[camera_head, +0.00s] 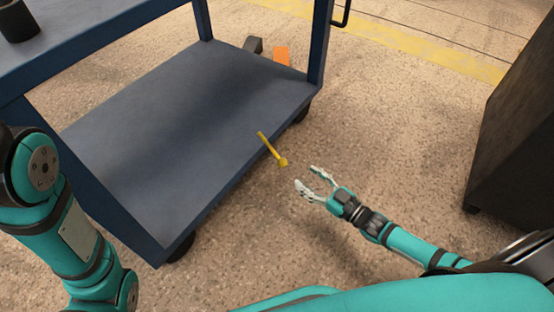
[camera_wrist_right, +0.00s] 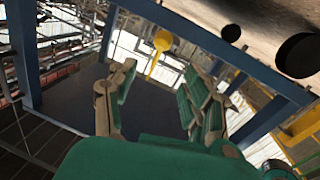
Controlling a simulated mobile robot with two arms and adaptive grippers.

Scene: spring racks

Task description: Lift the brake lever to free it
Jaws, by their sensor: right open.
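The yellow brake lever (camera_head: 271,148) sticks out from the right side of the blue cart's lower shelf, slanting down to a round knob at its near end. In the right wrist view the lever (camera_wrist_right: 161,44) shows ahead, its knob uppermost in that picture. My right gripper (camera_head: 307,178) is open and empty, a short way to the right of and nearer than the knob, not touching it. In the wrist view its fingers (camera_wrist_right: 155,84) are spread, with the lever beyond the gap between them. My left arm shows at the left, but its gripper is out of view.
The blue cart (camera_head: 170,130) stands on wheels on the speckled floor, with a dark cup (camera_head: 17,20) on its upper shelf. An orange tag (camera_head: 282,56) shows behind the lower shelf. A dark cabinet (camera_head: 515,130) stands at the right. Floor between is clear.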

